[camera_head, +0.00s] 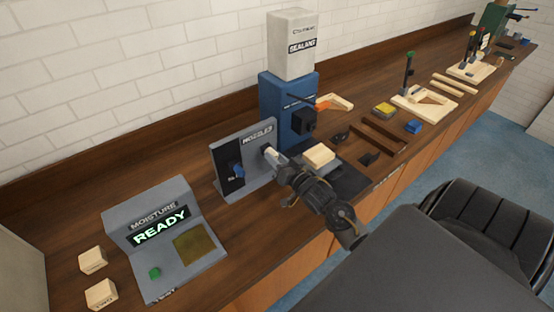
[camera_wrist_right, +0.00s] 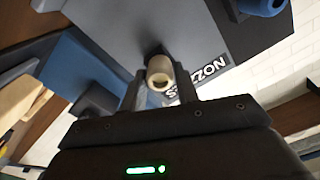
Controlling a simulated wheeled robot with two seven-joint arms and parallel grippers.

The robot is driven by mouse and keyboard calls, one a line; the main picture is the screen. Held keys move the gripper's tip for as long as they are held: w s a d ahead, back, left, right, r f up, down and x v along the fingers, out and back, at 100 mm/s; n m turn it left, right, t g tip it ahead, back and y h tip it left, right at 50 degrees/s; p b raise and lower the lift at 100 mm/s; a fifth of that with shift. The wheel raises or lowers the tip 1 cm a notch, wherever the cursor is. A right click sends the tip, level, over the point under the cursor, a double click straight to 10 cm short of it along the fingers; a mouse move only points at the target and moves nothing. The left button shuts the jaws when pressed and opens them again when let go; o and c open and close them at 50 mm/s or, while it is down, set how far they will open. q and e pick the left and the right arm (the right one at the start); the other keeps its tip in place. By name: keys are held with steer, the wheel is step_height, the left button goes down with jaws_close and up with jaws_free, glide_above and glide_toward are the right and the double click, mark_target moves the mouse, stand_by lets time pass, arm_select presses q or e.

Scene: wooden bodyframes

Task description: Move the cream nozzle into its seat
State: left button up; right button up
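The cream nozzle (camera_head: 270,151) sits at the grey panel marked NOZZLES (camera_head: 260,134). In the right wrist view the cream nozzle (camera_wrist_right: 160,72) faces the camera, with a dark opening in the panel just behind it. My right gripper (camera_head: 275,157) is at the panel. In the wrist view its two fingers (camera_wrist_right: 160,85) stand one on each side of the nozzle; whether they press on it is unclear. The blue dispenser (camera_head: 272,98) with a black block (camera_head: 304,122) on its front stands behind and right of the panel. My left gripper is not in view.
A blue nozzle (camera_head: 238,171) is on the panel's left part. A cream block (camera_head: 319,156) lies on a dark pad (camera_head: 348,183) right of my gripper. The moisture tester (camera_head: 165,240) stands at front left, reading READY. Wooden parts and tools lie farther along the bench.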

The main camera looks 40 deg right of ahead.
steer(key=o, duration=0.4)
steer(key=s+b, duration=0.3)
steer(key=s, duration=0.8)
steer(key=shift+a+b, duration=0.15)
steer(key=shift+b, duration=0.15)
steer(key=shift+w, duration=0.1)
stand_by(0.4)
